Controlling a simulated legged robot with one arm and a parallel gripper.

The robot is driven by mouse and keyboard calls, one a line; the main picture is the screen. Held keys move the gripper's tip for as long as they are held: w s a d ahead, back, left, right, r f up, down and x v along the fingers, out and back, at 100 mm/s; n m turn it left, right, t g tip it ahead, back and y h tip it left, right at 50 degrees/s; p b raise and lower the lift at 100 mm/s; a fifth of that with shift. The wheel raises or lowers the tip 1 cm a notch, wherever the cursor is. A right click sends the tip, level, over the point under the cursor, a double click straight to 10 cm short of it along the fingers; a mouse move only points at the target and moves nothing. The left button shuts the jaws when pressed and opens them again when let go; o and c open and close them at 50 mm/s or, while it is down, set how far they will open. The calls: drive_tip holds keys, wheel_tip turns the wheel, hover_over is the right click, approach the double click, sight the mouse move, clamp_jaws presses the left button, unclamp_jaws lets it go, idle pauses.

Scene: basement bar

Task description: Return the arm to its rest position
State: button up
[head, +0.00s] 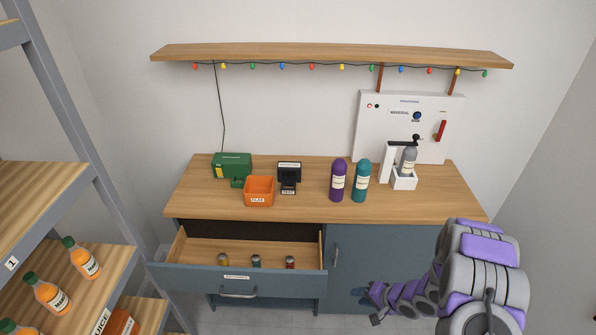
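My arm, grey and purple, reaches in from the lower right of the head view, in front of the blue cabinet (375,260). It bends down and to the left. My gripper (374,303) is at its far left end, low before the cabinet door and right of the open drawer (228,281). It is small and seen from above, so I cannot tell whether its fingers are apart. No held object shows.
The wooden counter (430,204) holds purple (338,180) and teal (361,181) bottles, an orange bin (259,191), a green box (231,167) and a grey bottle (408,160) in a white stand. The drawer juts out, holding small bottles. A shelf rack (62,113) stands left.

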drive_tip(key=w+d+r+n+h, duration=0.25)
drive_tip(key=d+r+h, duration=0.35)
drive_tip(key=d+r, duration=0.5)
drive_tip(key=s+d+r+g+h, duration=0.1)
drive_tip(key=s+r+h, duration=0.35)
drive_tip(key=r, duration=0.85)
drive_tip(key=s+a+r+n+g+y, duration=0.1)
drive_tip(key=s+a+r, duration=0.3)
drive_tip(key=s, duration=0.6)
drive_tip(key=s+a+r+n+g+y, duration=0.1)
drive_tip(key=s+a+r+g, duration=0.2)
drive_tip(key=s+a+r, duration=0.2)
drive_tip(key=s+a+r+n+g+y, duration=0.2)
drive_tip(key=s+a+r, duration=0.2)
drive_tip(key=s+a, duration=0.5)
drive_tip(key=s, duration=0.7)
drive_tip(key=shift+s+a+r, duration=0.25)
drive_tip(key=shift+s, duration=0.1)
